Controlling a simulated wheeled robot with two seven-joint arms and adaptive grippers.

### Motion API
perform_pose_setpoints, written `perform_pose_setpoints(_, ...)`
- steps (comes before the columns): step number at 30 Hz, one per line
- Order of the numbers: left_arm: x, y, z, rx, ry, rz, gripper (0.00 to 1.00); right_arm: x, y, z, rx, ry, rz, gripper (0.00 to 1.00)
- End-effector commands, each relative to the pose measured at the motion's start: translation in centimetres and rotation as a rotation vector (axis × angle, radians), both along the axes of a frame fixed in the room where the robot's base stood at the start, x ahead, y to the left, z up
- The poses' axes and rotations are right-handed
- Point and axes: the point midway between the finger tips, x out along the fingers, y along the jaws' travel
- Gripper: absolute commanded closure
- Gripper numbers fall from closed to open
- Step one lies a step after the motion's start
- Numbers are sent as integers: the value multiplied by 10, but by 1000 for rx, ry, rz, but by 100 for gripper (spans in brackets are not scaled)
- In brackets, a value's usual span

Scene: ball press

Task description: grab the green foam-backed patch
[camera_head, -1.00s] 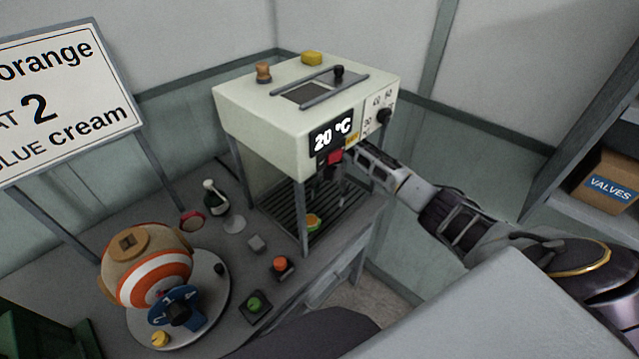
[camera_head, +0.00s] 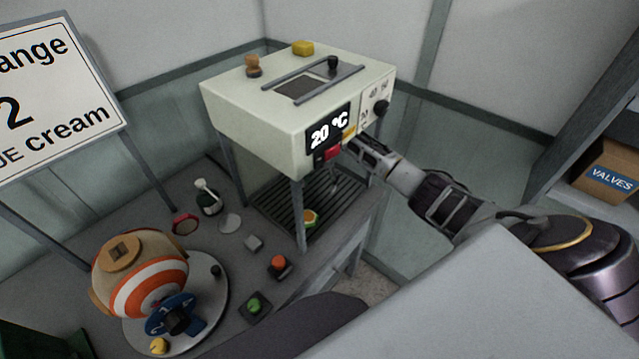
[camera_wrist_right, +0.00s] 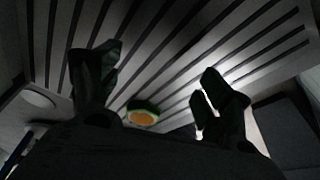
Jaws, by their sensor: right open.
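The green-rimmed patch (camera_head: 311,218) with an orange face lies on the slatted tray under the press. It also shows in the right wrist view (camera_wrist_right: 143,115), low between my fingers. My right gripper (camera_head: 352,146) reaches in from the right at the press's front corner. Its two dark fingers (camera_wrist_right: 160,70) are apart and empty, with the patch apart from them. The fingertips are hard to make out in the head view. My left gripper is not in view.
The cream press (camera_head: 250,122) reads 20 °C and stands on posts (camera_head: 298,215) around the slatted tray (camera_head: 275,208). A striped ball (camera_head: 145,285) sits on a round stand at the left.

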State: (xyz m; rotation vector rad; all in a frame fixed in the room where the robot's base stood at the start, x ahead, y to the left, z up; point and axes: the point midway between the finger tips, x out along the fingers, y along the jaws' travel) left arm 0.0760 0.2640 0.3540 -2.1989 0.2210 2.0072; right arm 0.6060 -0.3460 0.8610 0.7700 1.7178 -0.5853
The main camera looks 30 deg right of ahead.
Motion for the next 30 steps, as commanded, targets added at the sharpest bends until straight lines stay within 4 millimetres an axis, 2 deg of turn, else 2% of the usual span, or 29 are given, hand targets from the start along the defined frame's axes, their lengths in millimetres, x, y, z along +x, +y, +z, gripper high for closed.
perform_pose_setpoints(11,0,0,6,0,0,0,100,-8,9,0,0,0,2,21)
perform_pose_setpoints(30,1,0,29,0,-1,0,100,-52,58,1,0,1,2,21)
